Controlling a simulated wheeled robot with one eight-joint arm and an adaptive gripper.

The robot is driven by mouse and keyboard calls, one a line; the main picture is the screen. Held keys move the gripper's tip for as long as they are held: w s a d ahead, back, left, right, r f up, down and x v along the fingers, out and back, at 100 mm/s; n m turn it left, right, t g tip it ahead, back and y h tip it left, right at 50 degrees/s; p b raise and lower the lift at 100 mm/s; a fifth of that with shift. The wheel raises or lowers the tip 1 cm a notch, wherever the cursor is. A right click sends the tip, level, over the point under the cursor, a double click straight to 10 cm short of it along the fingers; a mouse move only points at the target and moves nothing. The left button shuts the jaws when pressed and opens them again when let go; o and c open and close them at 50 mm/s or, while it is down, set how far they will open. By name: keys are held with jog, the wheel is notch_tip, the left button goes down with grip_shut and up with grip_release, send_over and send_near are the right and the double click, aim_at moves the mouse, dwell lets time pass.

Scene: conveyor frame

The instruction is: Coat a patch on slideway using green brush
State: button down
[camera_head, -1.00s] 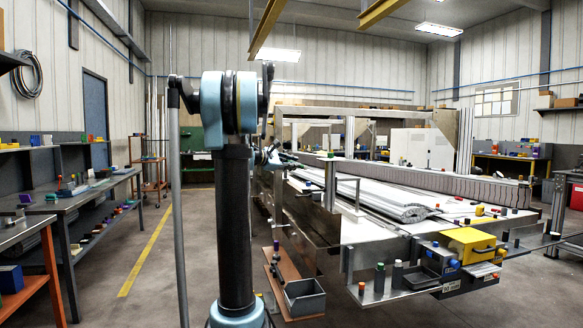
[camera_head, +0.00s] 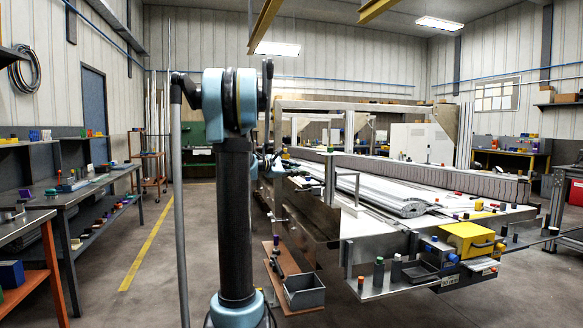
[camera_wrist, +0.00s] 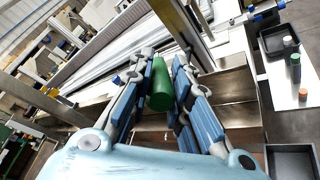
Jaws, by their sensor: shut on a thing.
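My gripper (camera_wrist: 160,88) is shut on a green cylinder (camera_wrist: 160,84), which I take to be the green brush. It stands between the blue-padded fingers in the wrist view; its bristles cannot be made out. In the head view my gripper is mostly hidden behind my own arm, beside the left side of the conveyor frame (camera_head: 330,185). Long pale slats (camera_head: 385,200) lie along the frame, with a dark ribbed rail (camera_head: 440,177) behind them. I cannot tell which surface is the slideway, and no coated patch can be made out.
A yellow box (camera_head: 468,238) stands on the frame's near right corner. A front ledge holds bottles and a dark tray (camera_head: 420,271). A grey bin (camera_head: 304,291) sits on a low brown shelf at the left.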

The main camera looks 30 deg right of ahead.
jog(key=shift+s+d, duration=0.2)
jog(key=shift+d, duration=0.75)
jog(key=shift+s+d, duration=0.25)
jog(key=shift+d, duration=0.7)
jog(key=shift+s+d, duration=0.2)
jog(key=shift+d, duration=0.75)
jog(key=shift+s+d, duration=0.2)
jog(key=shift+d, duration=0.55)
jog(key=shift+s+a, duration=0.5)
jog(key=shift+s, duration=1.45)
jog(key=shift+w+d, duration=0.3)
jog(key=shift+w, duration=0.7)
jog(key=shift+w+d, duration=0.25)
jog(key=shift+w, duration=0.7)
jog(key=shift+w+a, duration=0.25)
jog(key=shift+a, duration=0.75)
jog(key=shift+w+a, duration=0.2)
jog(key=shift+a, duration=0.75)
jog(key=shift+w+a, duration=0.25)
jog(key=shift+a, duration=0.75)
jog(key=shift+a, duration=0.1)
jog(key=shift+w+a, duration=0.2)
jog(key=shift+a, duration=0.5)
jog(key=shift+w+a, duration=0.15)
jog(key=shift+a, duration=0.5)
